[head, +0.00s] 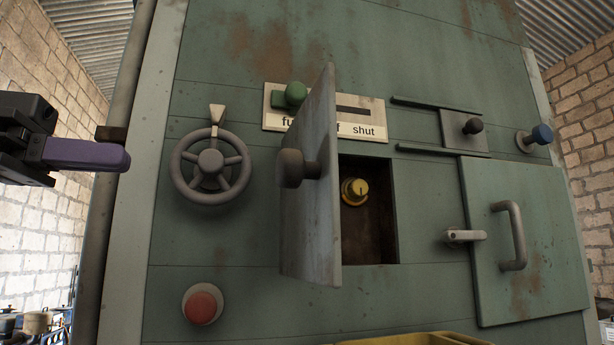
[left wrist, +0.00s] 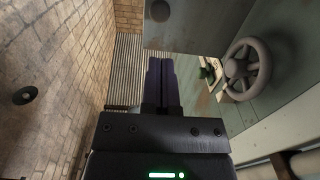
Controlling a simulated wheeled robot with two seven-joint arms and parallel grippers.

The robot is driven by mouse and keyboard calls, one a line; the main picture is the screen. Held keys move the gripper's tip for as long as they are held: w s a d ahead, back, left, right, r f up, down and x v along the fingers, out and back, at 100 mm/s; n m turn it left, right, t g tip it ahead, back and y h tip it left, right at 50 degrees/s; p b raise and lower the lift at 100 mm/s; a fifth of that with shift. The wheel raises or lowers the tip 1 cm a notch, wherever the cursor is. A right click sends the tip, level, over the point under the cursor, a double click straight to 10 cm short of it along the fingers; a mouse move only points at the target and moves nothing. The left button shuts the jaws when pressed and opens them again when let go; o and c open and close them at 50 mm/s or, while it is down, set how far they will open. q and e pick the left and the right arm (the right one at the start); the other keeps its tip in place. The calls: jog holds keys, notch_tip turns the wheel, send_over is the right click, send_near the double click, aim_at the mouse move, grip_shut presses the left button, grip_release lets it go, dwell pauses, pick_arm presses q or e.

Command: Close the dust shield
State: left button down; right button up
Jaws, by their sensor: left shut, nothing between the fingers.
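The dust shield appears to be the grey hinged flap (head: 315,220) with a round dark knob (head: 290,168). It stands swung out from the panel, open, at the left side of a square recess. A yellow knob (head: 354,191) shows inside the recess; the flap hides the recess's left part. In the left wrist view, a grey plate with a dark knob (left wrist: 160,10), likely this flap, shows at the top. My left gripper (head: 122,158) has purple fingers, shut and empty. It is left of the handwheel, well apart from the flap; its fingers (left wrist: 162,85) show in the left wrist view.
A handwheel (head: 210,165) lies between my gripper and the flap. At right are a small sliding plate (head: 453,122) and a handled door (head: 550,250). A red button (head: 203,304) is lower left.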

pick_arm(q)
jog(key=p, duration=0.2)
send_near(278, 171)
jog(key=x, duration=0.5)
jog(key=shift+d, duration=0.1)
jog(key=shift+w+d+p, duration=0.2)
jog(key=shift+d+p, duration=0.1)
jog(key=shift+d, duration=0.3)
jog(key=shift+w+d, duration=0.15)
jog(key=shift+d, duration=0.4)
jog(key=shift+a, duration=0.1)
pick_arm(e)
jog(key=a+r, duration=0.2)
jog(key=shift+s+r, duration=0.2)
jog(key=shift+r, duration=0.15)
